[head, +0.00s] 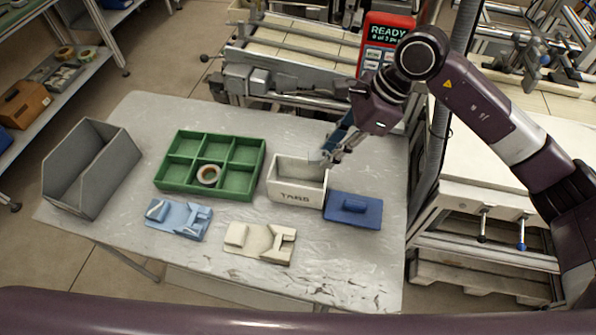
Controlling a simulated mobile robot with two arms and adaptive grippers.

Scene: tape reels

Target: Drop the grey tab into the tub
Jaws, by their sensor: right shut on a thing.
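The white tub (284,193), lettered "TABS" on its front, stands open on the right half of the table. My right gripper (326,155) reaches in from the right with its fingers over the tub's right back rim. It is shut on a small grey piece at its fingertips, which I take for the grey tab (317,157). The tab is small and partly hidden by the fingers, and I cannot tell its exact height above the tub. My left gripper is not in view.
A blue lid-like block (366,209) lies just right of the tub. A green divided tray (239,181) holding a tape reel (208,174) is to the left. Blue (179,219) and cream (259,241) fixtures lie in front. A grey bin (83,183) stands far left.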

